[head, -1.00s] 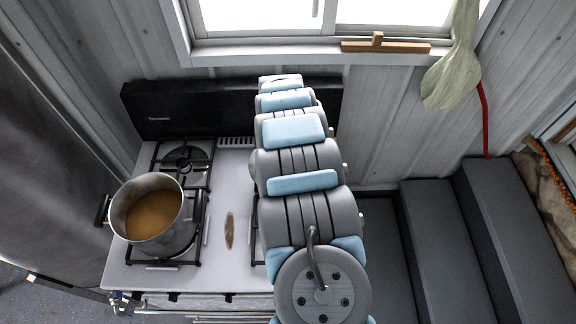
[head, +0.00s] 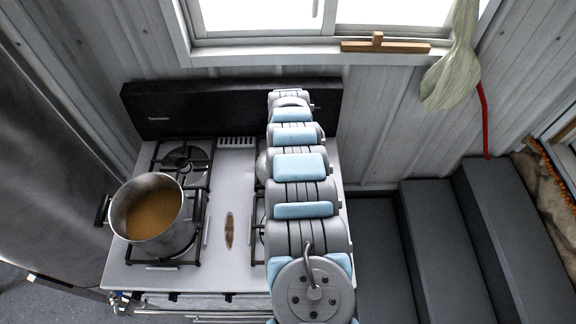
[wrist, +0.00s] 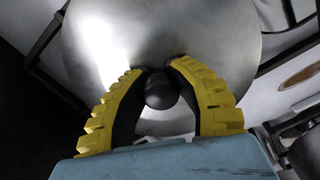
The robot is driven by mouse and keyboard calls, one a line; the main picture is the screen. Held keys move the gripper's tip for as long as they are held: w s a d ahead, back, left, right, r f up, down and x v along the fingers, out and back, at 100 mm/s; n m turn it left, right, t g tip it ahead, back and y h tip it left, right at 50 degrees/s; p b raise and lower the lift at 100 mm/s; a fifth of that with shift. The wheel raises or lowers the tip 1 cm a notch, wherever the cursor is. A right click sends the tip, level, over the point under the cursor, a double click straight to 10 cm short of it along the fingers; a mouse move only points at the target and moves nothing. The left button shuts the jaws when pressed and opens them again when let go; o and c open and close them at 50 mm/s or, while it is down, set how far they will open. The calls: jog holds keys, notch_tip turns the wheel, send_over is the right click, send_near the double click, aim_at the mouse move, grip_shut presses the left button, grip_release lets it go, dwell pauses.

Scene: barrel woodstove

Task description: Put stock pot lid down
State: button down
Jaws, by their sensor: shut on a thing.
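The stock pot lid (wrist: 160,35) is a round, shiny metal disc with a black knob (wrist: 161,90). It fills the upper middle of the wrist view. My gripper (wrist: 160,72) has yellow ribbed fingers shut on the knob, one on each side. Black burner grate bars show beyond the lid's edges. I cannot tell whether the lid touches them. In the head view my arm reaches over the right side of the stove (head: 230,185) and hides my gripper and most or all of the lid. The open steel pot (head: 150,212), with brown contents, stands on the front left burner.
A brown elongated object (head: 229,231) lies on the stove's middle strip. The back left burner (head: 184,163) is empty. A black backguard (head: 200,110) and the window wall rise behind. Dark steps (head: 435,225) lie to the right, and a metal-faced cabinet (head: 50,150) stands left.

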jog(key=shift+s+f, duration=0.1)
jog(key=shift+f, duration=0.9)
jog(key=shift+f+b, duration=0.2)
jog(key=shift+b, duration=0.15)
jog(key=c, duration=0.9)
grip_release()
jog(key=shift+c, duration=0.2)
jog(key=shift+r, duration=0.15)
jog(key=shift+r+p, duration=0.5)
jog(key=shift+r, duration=1.15)
jog(key=shift+r+b, duration=0.45)
jog(key=shift+r, duration=3.9)
jog(key=shift+a, duration=0.1)
